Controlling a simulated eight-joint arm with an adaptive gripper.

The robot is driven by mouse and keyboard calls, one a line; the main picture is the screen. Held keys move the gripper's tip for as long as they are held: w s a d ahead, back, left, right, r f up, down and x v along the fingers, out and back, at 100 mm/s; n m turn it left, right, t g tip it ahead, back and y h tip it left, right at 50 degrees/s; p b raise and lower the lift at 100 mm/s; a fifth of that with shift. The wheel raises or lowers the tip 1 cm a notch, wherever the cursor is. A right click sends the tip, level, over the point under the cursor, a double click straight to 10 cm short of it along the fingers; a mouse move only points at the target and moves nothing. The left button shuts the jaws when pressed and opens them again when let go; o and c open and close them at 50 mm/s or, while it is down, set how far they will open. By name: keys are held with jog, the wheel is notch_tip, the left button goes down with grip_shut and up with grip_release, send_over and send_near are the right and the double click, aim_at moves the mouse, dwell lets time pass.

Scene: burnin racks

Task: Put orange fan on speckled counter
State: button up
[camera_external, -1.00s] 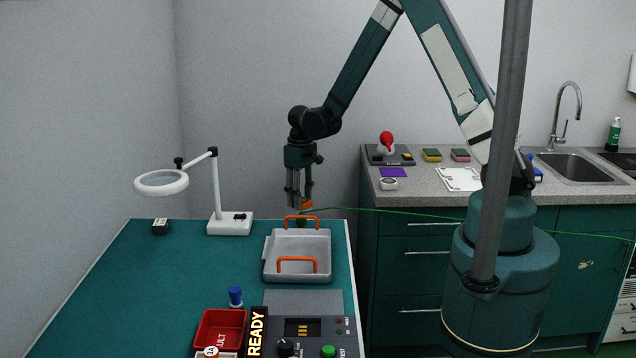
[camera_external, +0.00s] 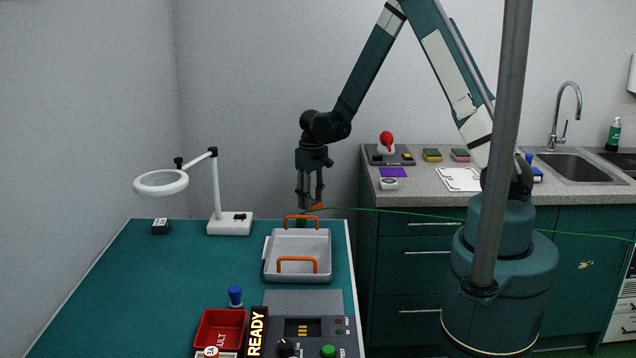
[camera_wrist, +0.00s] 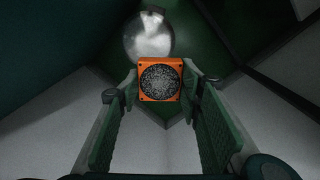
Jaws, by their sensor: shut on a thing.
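The orange fan (camera_wrist: 160,96) is square with a dark speckled round centre. In the wrist view it sits between the tips of my gripper (camera_wrist: 160,85), which is shut on it. The speckled counter (camera_external: 432,193) is to the right, beyond the green table's right edge. My fingers partly hide the fan in the outside view.
The grey tray (camera_external: 272,258) with orange handles is on the green table (camera_external: 150,280). A magnifier lamp (camera_external: 228,224) stands left. The counter holds a purple mat (camera_external: 394,172), sponges (camera_external: 432,155), a white sheet (camera_external: 458,179) and a red-topped device (camera_external: 387,145). A green cable (camera_external: 400,212) crosses the gap.

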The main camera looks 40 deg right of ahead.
jog(key=shift+r, duration=0.1)
notch_tip(320, 180, up, 23)
jog(key=s+a+n, duration=0.1)
jog(key=s+a, duration=0.6)
jog(key=a, duration=0.4)
jog(key=s+a+n, duration=0.2)
jog(key=s+a, duration=0.4)
jog(key=a, duration=0.4)
jog(key=s+a+n, duration=0.1)
jog(key=s+a, duration=0.6)
jog(key=a, duration=0.4)
jog(key=s+a+n, duration=0.2)
jog(key=s+a, duration=0.2)
jog(key=s, duration=0.6)
jog(key=s+a+n+b, duration=0.1)
jog(key=s+a, duration=0.3)
jog(key=s, duration=0.6)
jog(key=s+a+n, duration=0.2)
jog(key=s+a, duration=0.3)
jog(key=s, duration=0.5)
jog(key=shift+s+d+f, duration=0.1)
jog(key=shift+s+f, duration=0.05)
jog(key=shift+f, duration=0.75)
jog(key=shift+s+d+f, duration=0.1)
jog(key=shift+s+f, duration=0.1)
jog(key=shift+f, duration=0.75)
jog(key=shift+s+f, duration=0.15)
jog(key=shift+f, duration=0.75)
